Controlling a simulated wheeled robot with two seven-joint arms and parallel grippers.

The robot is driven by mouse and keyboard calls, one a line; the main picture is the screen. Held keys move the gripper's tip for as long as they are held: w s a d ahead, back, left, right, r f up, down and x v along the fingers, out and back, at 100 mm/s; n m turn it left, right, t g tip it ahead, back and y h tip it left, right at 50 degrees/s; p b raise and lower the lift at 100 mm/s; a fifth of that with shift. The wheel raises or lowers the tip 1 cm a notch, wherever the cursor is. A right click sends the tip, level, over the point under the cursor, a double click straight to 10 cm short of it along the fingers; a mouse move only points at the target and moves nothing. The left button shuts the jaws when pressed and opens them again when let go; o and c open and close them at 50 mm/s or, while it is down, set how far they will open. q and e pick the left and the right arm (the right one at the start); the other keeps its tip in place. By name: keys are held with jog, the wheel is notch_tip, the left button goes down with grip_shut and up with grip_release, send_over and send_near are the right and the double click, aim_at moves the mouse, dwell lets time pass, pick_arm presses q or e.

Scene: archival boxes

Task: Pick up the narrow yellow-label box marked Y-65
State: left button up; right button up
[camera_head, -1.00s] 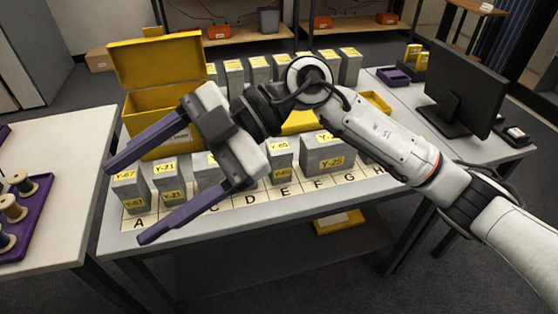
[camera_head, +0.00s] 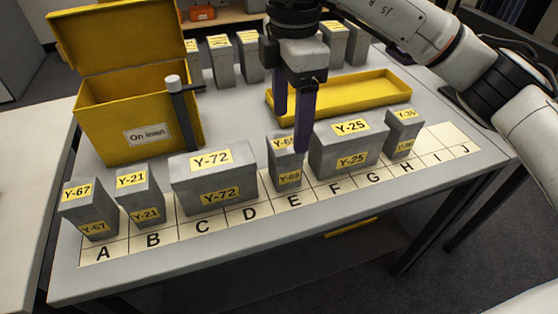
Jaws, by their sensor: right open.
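The narrow grey box with yellow labels (camera_head: 284,163) stands upright above letter E on the strip, between the wide Y-72 and Y-25 boxes. Its top label starts "Y-6"; the last character is partly covered, and the lower label is small and looks like Y-65. My right gripper (camera_head: 291,134) points down over this box, open and empty. Its nearer purple finger overlaps the box's right edge in the picture, and its other finger shows behind the box's top. I cannot tell whether either finger touches. My left gripper is not in view.
Neighbouring boxes are Y-72 (camera_head: 214,185) and Y-25 (camera_head: 348,148), with Y-67 (camera_head: 89,210), Y-21 (camera_head: 139,197) and a small box (camera_head: 402,133) further out. An open yellow box (camera_head: 135,130) and yellow tray (camera_head: 350,96) stand behind. More grey boxes line the back.

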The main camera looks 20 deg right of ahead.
aim_at(289, 142)
jog(key=shift+w+f, duration=0.3)
jog(key=shift+f, duration=0.65)
notch_tip(289, 142, down, 4)
jog(key=shift+s+r+b, duration=0.15)
jog(key=shift+r+b, duration=0.1)
jog(key=shift+b, duration=0.05)
jog(key=f, duration=0.6)
jog(key=shift+a, duration=0.35)
jog(key=shift+r, duration=0.15)
jog(key=c, duration=1.3)
